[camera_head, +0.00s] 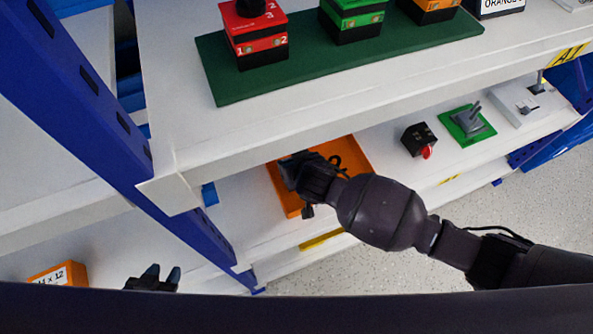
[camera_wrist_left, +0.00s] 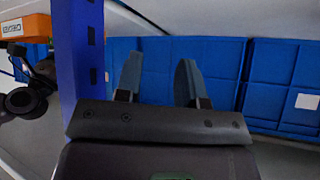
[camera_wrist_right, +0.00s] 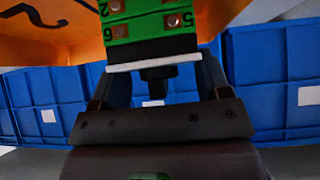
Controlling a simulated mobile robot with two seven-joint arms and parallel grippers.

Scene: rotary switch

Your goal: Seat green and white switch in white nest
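A switch (camera_wrist_right: 152,28) with green terminal blocks, a black body, a white plate and a black knob fills the top middle of the right wrist view. My right gripper (camera_wrist_right: 165,75) has its fingers apart, one to each side of the knob. The switch hides part of the left finger, so I cannot tell whether they press on its body. In the head view this gripper (camera_head: 292,172) is over the orange tray on the lower shelf. My left gripper (camera_head: 162,272) is open and empty at lower left, also in the left wrist view (camera_wrist_left: 158,80). I cannot make out a white nest.
The orange tray (camera_head: 352,150) holds black items. A black-and-red switch (camera_head: 420,141), a green-plated switch (camera_head: 467,121) and a white-plated one (camera_head: 515,104) stand to its right. The upper shelf edge (camera_head: 330,115) overhangs, with a green board (camera_head: 232,90) above. A blue rack post (camera_head: 110,125) stands left.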

